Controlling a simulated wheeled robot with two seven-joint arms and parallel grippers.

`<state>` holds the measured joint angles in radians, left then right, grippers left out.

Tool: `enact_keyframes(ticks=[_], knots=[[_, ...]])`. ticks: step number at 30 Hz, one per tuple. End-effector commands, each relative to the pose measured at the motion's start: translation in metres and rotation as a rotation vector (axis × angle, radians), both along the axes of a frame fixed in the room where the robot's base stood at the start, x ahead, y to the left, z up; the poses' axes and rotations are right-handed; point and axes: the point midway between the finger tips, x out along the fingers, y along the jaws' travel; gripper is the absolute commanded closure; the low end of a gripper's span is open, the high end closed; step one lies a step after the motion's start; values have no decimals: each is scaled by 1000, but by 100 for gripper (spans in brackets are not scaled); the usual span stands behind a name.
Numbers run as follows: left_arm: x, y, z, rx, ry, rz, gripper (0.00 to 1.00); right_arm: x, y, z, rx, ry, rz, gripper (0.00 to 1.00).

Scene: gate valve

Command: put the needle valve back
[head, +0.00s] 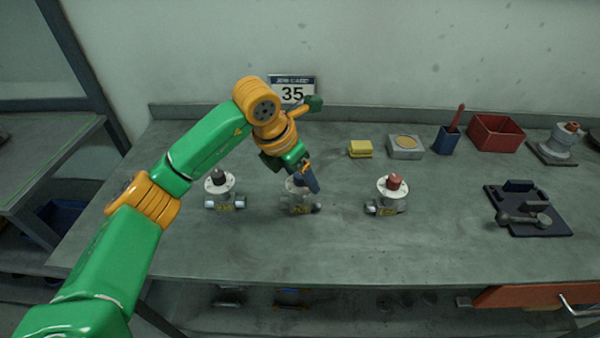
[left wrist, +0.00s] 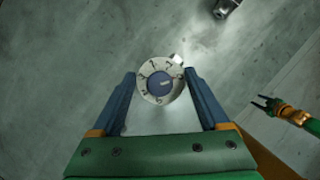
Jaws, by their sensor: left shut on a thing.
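My left gripper (head: 308,183) reaches down over the middle of three small valves on the bench. It is shut on this middle valve, which I take for the needle valve (head: 299,208). In the left wrist view its round white dial with dark numbers and a blue-grey knob (left wrist: 159,83) lies between the fingers of the left gripper (left wrist: 159,80). The fingers hide part of it in the head view. Whether it touches the bench is hard to tell. My right gripper (left wrist: 265,102) shows only in the left wrist view, at the right edge, open and empty.
A dark-knobbed valve (head: 219,188) stands to the left and a red-knobbed valve (head: 392,192) to the right. A yellow sponge (head: 360,149), a grey box (head: 405,147), a blue cup (head: 447,139) and a red bin (head: 495,133) line the back. A black tray (head: 555,228) lies right.

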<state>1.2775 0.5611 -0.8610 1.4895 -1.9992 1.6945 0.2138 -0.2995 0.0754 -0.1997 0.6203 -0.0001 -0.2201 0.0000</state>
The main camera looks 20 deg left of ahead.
Motion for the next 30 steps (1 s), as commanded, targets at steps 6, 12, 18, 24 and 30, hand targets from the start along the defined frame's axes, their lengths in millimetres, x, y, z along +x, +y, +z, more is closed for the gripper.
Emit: enact_keyframes(ticks=[6,12,18,24,30], knots=[[0,0,-2,0,0,0,6,0,0,-2,0,0,1,50],[0,0,-2,-1,0,0,0,0,-1,-2,-2,1,2,50],[-3,2,13,-1,-5,2,0,0,-3,-3,-5,1,3,50],[-22,13,66,-1,-6,2,0,0,-3,-9,-6,1,3,50],[-37,20,104,-1,-3,1,0,-1,-4,-9,-6,1,3,50]])
